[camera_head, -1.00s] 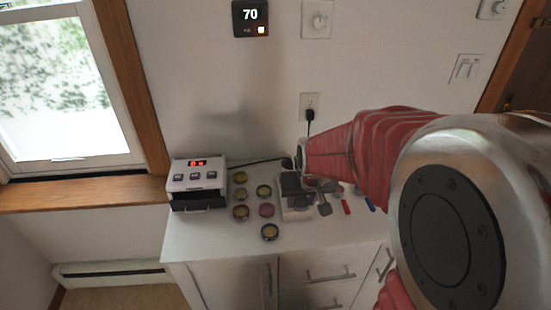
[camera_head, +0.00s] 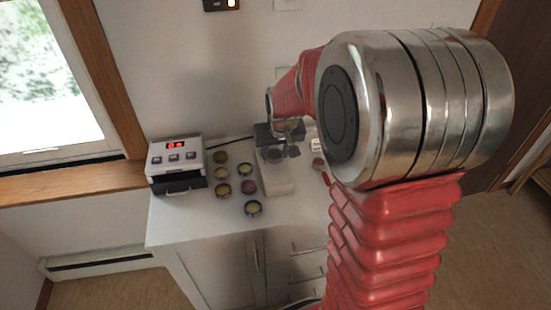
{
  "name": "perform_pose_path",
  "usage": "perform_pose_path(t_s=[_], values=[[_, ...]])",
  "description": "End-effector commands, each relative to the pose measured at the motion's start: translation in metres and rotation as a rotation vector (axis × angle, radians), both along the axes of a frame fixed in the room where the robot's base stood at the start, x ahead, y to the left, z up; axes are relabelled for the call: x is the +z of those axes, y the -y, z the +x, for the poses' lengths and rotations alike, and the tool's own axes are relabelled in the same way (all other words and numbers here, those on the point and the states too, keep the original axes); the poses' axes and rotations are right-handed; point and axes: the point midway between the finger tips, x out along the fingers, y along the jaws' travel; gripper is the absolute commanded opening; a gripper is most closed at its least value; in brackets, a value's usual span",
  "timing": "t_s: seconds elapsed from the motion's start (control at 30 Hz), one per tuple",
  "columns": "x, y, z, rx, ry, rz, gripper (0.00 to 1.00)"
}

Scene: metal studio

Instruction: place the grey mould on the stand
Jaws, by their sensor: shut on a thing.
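My gripper (camera_head: 287,128) is at the back of the white counter, partly covered by my own red wrist. It is shut on the grey mould (camera_head: 265,134), a small dark grey block at its fingers. Rounded grey parts show just below the block, too small to make out. What I take for the stand (camera_head: 270,181) is a pale flat slab on the counter below the mould. The mould overlaps the slab's far end in the picture. I cannot tell whether they touch.
A white box with a red display (camera_head: 174,146) stands at the counter's left. Several small round tins (camera_head: 222,174) lie between it and the slab. A red item (camera_head: 325,178) lies to the right. My arm hides the counter's right side. The front left counter (camera_head: 185,218) is clear.

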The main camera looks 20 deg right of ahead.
Motion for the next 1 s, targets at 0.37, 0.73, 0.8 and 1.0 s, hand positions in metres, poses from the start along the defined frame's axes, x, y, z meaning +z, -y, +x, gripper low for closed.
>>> perform_pose_path(t_s=[0.37,0.73,0.8,1.0], values=[[-0.031,0.002,0.009,-0.001,-0.002,0.001,0.15],[-0.036,0.002,0.009,-0.001,0.0,0.0,0.15],[-0.037,0.002,0.009,-0.001,0.0,0.0,0.15],[-0.043,0.002,0.009,-0.001,-0.002,0.001,0.15]])
